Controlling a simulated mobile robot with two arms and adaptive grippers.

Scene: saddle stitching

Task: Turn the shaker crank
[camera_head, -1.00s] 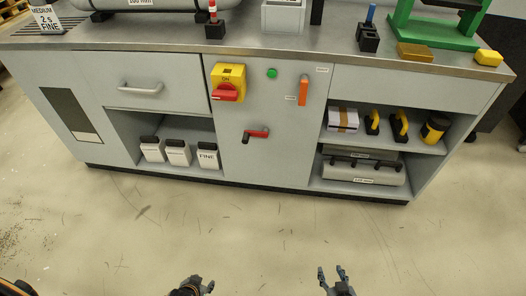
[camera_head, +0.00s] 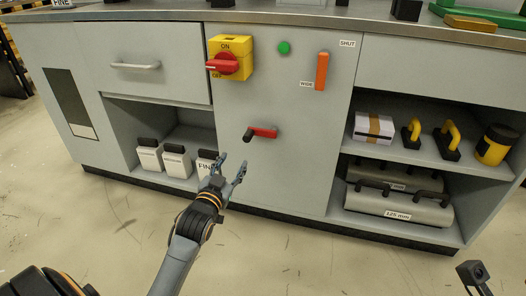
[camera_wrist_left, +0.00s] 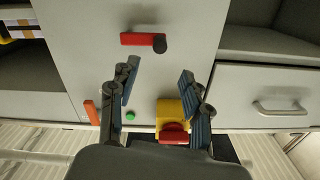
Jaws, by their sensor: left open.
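The shaker crank (camera_head: 264,131) is a short red arm with a black handle at its left end, on the grey cabinet's front panel. My left gripper (camera_head: 231,163) is open and empty, below and a little left of the crank, apart from it. In the left wrist view the scene appears upside down; the crank (camera_wrist_left: 139,39) shows beyond the spread fingertips (camera_wrist_left: 158,78), with its black handle at the right. The right gripper's fingers are not in view.
Above the crank are a yellow switch box with a red knob (camera_head: 224,66), a green button (camera_head: 284,47) and an orange lever (camera_head: 322,71). Open shelves flank the panel: white containers (camera_head: 174,162) at left, grey cylinders (camera_head: 398,207) at right. The floor in front is clear.

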